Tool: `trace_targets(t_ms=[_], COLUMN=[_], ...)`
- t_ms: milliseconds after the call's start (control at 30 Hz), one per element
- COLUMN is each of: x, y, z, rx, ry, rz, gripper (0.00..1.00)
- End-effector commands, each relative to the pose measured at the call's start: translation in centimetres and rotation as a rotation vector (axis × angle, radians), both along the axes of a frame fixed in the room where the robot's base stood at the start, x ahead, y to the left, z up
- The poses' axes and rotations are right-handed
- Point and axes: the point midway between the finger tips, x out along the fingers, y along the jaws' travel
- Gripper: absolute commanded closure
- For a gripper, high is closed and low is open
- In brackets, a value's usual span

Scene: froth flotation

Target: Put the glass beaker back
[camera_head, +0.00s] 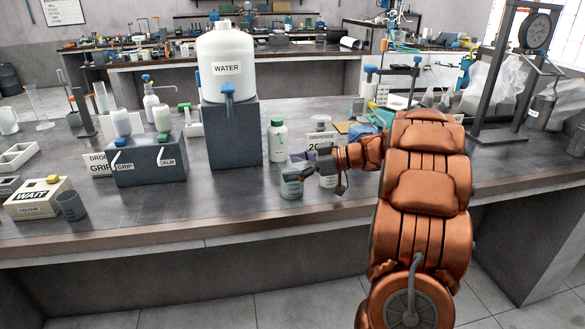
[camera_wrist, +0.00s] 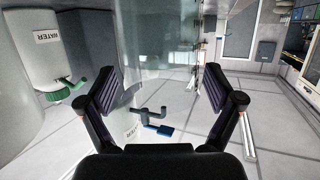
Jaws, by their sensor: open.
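The glass beaker (camera_head: 291,186) stands upright on the bench near its front edge. My gripper (camera_head: 305,167) is at the beaker's right side, close to its upper part. In the wrist view, my open gripper (camera_wrist: 158,92) has its two dark pads spread apart. A large clear glass wall (camera_wrist: 155,45), apparently the beaker, shows ahead between and beyond the pads. I cannot tell whether either finger touches the glass.
A white water tank (camera_head: 222,62) with a blue tap stands on a dark block behind to the left. A green-capped bottle (camera_head: 278,140) is behind the beaker, and labelled bottles crowd close behind my gripper. The bench front left of the beaker is clear.

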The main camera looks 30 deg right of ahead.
Motion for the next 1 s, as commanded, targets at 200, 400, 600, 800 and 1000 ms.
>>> trace_targets(t_ms=[200,400,600,800,1000], x=[-1.3,-3.4,-5.6,-7.4,-8.1], y=[-1.4,-3.5,-5.7,-7.3,-8.0], z=[0.6,1.6,2.6,3.3,3.7], rx=[-0.001,-0.001,-0.002,-0.001,-0.002], ry=[0.001,-0.001,-0.002,-0.001,-0.001], rz=[-0.003,-0.003,-0.004,-0.003,0.000], gripper=[0.09,0.09,0.09,0.09,0.09])
